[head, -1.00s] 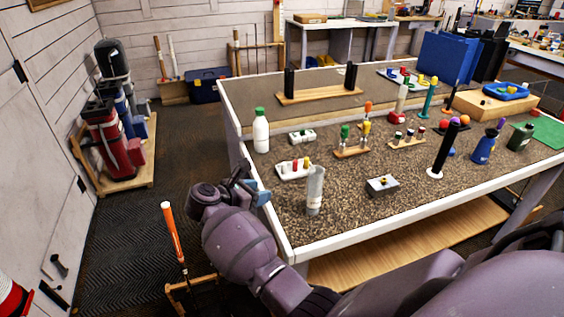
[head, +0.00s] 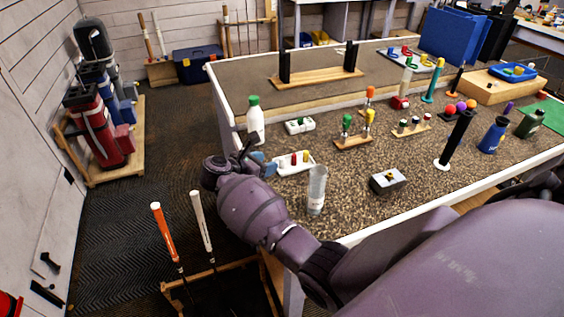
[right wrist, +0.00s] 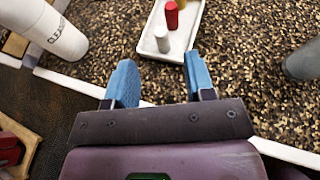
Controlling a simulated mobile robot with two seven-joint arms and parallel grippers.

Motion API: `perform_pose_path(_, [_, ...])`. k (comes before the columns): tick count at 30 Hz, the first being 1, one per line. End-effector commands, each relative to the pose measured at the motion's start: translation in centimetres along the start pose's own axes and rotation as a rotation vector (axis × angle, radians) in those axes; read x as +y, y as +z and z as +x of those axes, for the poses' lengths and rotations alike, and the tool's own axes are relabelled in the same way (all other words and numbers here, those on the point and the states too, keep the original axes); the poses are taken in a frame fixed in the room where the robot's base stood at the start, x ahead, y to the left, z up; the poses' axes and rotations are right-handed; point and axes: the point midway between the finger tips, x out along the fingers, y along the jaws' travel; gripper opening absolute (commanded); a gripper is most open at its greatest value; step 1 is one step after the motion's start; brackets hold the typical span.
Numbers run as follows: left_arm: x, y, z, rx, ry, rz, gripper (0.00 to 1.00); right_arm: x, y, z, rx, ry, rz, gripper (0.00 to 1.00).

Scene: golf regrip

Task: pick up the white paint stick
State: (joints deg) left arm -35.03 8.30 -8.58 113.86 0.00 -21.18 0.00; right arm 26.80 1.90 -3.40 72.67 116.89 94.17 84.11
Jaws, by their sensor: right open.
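The white paint stick (right wrist: 162,38) stands at the near end of a small white tray (right wrist: 186,40) in the right wrist view. A red stick (right wrist: 171,14) stands just beyond it. The tray (head: 281,170) also shows on the bench in the head view, where the white stick is hard to make out. My right gripper (right wrist: 160,75) is open and empty, its blue fingertips short of the tray and the white stick roughly between their lines. In the head view my right gripper (head: 257,163) is at the bench's left edge, beside the tray. My left gripper is not in view.
A white bottle with a green cap (head: 255,125) stands close behind the gripper.

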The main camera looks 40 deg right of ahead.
Motion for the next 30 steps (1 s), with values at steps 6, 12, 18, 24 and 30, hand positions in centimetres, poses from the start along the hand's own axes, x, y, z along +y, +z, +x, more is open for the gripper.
perform_pose_path(6, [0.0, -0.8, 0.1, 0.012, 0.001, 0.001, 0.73, -0.1, 0.2, 1.2, -0.002, 0.0, 0.0, 0.49])
perform_pose_path(12, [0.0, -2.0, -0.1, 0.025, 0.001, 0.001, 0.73, -0.3, 0.6, 3.5, -0.004, 0.0, -0.001, 0.49])
perform_pose_path(18, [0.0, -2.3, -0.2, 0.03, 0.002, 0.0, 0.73, -0.3, 0.3, 5.3, 0.0, 0.001, -0.001, 0.49])
perform_pose_path(24, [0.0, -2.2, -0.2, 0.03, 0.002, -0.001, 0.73, -0.3, 0.3, 5.6, 0.001, 0.0, 0.0, 0.49])
perform_pose_path(30, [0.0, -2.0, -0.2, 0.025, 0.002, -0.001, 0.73, -0.3, 0.3, 5.6, 0.001, 0.001, 0.0, 0.31])
